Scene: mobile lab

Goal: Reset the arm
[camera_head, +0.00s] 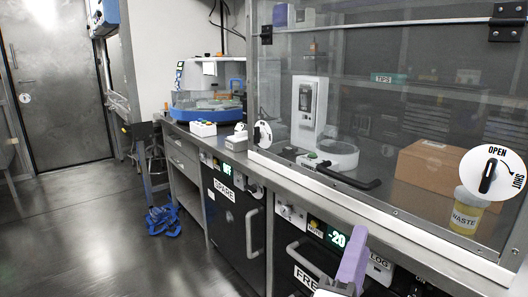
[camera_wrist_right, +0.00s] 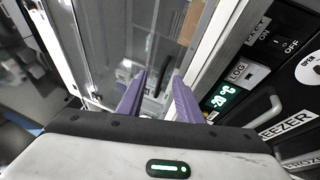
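My right gripper (camera_head: 352,260) shows at the bottom of the head view as a purple finger in front of the freezer's label strip. The right wrist view shows both purple fingers (camera_wrist_right: 159,78) spread apart with nothing between them. The glass cabinet front and its frame lie beyond the fingers in that view. I cannot tell whether the gripper touches anything. My left gripper is in neither view.
A freezer (camera_head: 302,262) with a "-20" display and a bar handle (camera_head: 308,256) is beside my right gripper. Above are the glass-fronted cabinet, a cardboard box (camera_head: 437,172) and a waste jar (camera_head: 467,213). The floor (camera_head: 85,235) is mostly clear.

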